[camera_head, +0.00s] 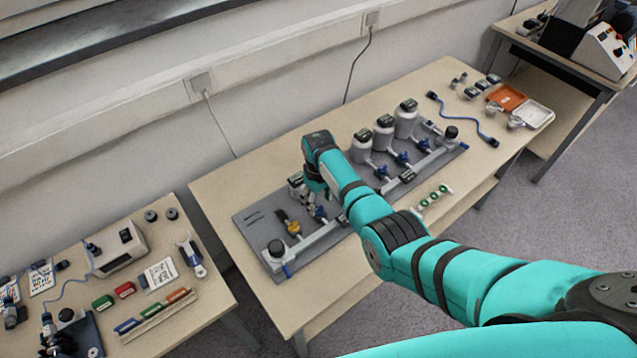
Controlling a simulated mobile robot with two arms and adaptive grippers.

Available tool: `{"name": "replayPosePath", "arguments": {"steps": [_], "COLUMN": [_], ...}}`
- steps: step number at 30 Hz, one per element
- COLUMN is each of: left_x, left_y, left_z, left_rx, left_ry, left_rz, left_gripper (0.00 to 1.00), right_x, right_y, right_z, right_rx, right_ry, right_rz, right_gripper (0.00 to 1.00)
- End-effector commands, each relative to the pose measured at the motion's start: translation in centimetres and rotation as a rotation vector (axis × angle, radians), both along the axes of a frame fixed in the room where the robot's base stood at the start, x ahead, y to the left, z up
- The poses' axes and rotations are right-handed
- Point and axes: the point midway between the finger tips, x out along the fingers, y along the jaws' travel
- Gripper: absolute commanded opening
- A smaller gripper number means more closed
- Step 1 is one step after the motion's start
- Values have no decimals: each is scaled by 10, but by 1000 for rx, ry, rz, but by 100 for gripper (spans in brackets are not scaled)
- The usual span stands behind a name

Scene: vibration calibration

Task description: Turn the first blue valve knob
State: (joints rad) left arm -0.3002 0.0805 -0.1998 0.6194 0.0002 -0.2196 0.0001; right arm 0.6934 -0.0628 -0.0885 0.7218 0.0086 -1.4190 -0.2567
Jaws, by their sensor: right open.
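A grey panel (252,225) on the middle table carries a metal pipe assembly with blue valve knobs. One blue valve knob (319,213) sits at the left part of the panel, just below my right gripper. Three more blue knobs stand to the right, among them one (381,173) and another (402,159) in front of grey-white cylinders (384,133). My right gripper (313,188) is open, pointing down above the panel beside the left blue knob. Its fingertips are small and partly hidden, so I cannot tell whether they touch the knob. My left gripper is not in view.
A yellow valve (293,227) and a black-capped cylinder (276,249) stand left of the gripper. Green rings (434,195) lie at the table's front edge. A blue cable (463,118), an orange tray (506,97) and a white tray (535,114) lie right. My arm spans the front.

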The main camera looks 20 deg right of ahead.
Motion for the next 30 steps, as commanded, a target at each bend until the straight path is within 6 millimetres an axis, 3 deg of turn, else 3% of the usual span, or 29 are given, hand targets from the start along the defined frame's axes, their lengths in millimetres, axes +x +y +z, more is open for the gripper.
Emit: {"name": "replayPosePath", "arguments": {"steps": [6,12,18,30], "left_x": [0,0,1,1], "left_y": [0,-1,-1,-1], "left_z": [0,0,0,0], "left_rx": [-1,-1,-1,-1], "left_ry": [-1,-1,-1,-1], "left_rz": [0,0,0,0], "left_gripper": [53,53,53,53], "right_x": [2,1,1,1], "right_y": [0,0,0,0], "right_z": [47,77,87,87], "right_rx": [1,0,0,0], "right_ry": [-7,-4,-2,-2], "right_rz": [0,0,0,1], "right_gripper": [53,53,53,53]}}
